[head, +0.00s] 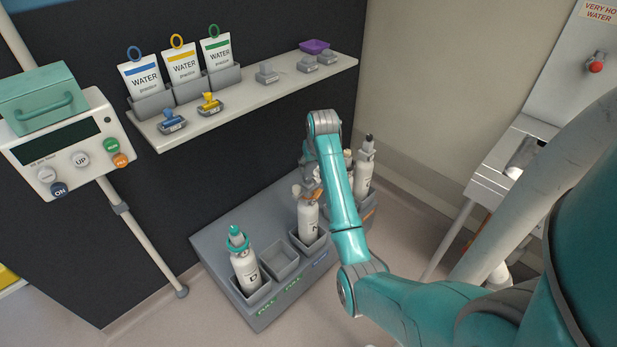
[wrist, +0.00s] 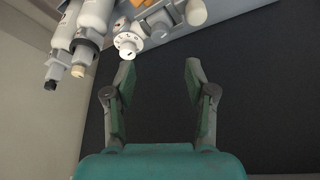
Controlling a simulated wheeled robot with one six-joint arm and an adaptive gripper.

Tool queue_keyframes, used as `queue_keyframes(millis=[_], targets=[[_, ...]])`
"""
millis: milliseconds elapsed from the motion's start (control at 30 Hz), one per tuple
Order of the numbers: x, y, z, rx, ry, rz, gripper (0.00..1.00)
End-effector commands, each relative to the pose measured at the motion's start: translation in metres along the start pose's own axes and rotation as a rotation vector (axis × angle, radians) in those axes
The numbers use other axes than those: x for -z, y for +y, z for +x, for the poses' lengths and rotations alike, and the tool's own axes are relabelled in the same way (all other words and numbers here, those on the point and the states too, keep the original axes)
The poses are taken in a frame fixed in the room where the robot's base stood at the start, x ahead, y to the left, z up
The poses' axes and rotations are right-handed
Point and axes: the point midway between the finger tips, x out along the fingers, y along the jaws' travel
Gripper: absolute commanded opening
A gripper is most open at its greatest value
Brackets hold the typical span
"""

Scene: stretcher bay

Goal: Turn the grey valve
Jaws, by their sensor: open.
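My gripper (wrist: 158,78) is open in the wrist view, with nothing between its fingers. Just beyond its left fingertip is a pale round dial with dark marks (wrist: 128,43), apart from the fingers. Next to it is a grey fitting (wrist: 160,18) with a pale knob (wrist: 196,12). I cannot tell for sure which part is the grey valve. In the head view a white bottle (head: 308,218) with a pale fitting on top stands in the grey rack (head: 217,258).
A green-topped bottle (head: 245,271) stands in the rack beside an empty slot (head: 281,262). Another bottle (head: 364,172) stands behind my arm. The wall shelf (head: 240,100) holds water pouches, blue and yellow valve-like pieces and small grey blocks. A control box (head: 70,150) is at left.

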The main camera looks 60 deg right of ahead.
Motion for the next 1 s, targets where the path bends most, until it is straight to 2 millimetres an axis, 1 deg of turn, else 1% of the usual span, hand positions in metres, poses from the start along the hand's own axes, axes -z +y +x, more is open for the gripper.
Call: queue_keyframes(millis=[300,500,600,700,1000], targets=[[-0.001,0.0,0.054,0.002,-0.004,-0.003,0.55],[-0.001,0.0,0.084,0.003,-0.004,-0.003,0.55],[-0.001,-0.001,0.092,0.003,-0.003,-0.003,0.55],[0.0,-0.001,0.097,0.003,-0.001,-0.004,0.55],[0.0,0.0,0.099,0.003,-0.001,-0.003,0.55]])
